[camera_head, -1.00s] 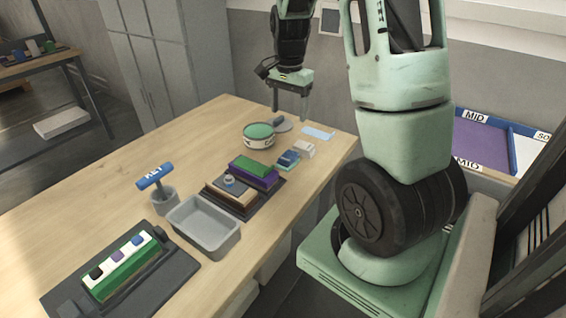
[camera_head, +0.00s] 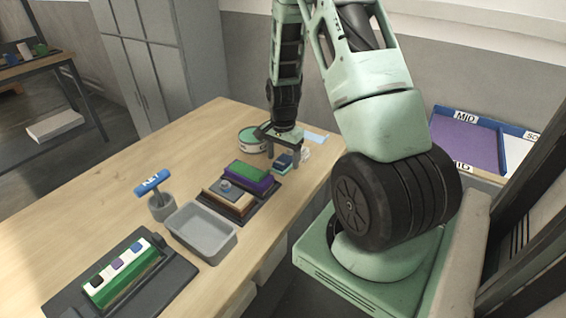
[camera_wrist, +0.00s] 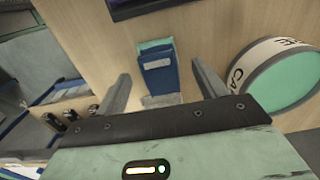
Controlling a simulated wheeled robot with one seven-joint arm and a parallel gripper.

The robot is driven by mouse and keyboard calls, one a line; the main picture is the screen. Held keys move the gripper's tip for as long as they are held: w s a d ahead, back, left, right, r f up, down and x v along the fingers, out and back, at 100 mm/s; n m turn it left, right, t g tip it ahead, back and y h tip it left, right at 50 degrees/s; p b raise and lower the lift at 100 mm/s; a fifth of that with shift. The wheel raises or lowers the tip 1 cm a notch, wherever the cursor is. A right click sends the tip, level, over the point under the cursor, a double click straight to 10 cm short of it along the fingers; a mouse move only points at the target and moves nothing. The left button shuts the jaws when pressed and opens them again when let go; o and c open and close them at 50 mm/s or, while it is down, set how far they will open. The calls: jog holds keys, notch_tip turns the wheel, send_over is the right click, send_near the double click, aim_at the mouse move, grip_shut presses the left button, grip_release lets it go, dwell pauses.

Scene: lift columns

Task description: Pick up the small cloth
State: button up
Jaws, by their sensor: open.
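A small dark blue folded piece (camera_wrist: 158,72) with a white label lies on a teal piece (camera_wrist: 155,44) in the wrist view. They look like folded cloth, but I cannot be sure which is the small cloth. In the head view the blue piece (camera_head: 284,160) sits near the table's far right edge, partly behind my gripper. My gripper (camera_head: 283,154) is open above it, pointing down. In the wrist view the fingers (camera_wrist: 160,78) stand to either side of the blue piece, with gaps. A flat light-blue sheet (camera_head: 317,137) lies farther back.
A round green-topped tin (camera_wrist: 285,85) stands right of the fingers in the wrist view. A dark tray (camera_head: 214,193) with green and purple blocks, a grey bin (camera_head: 202,247) and a cup with a blue-handled tool (camera_head: 153,183) stand nearer on the table.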

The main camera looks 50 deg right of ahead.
aim_at(283, 161)
jog(key=shift+f, duration=0.35)
jog(key=c, duration=1.1)
jog(key=shift+c, duration=0.2)
notch_tip(283, 161, up, 10)
jog(key=b, duration=0.1)
jog(key=shift+o, duration=1.3)
jog(key=shift+c, duration=0.5)
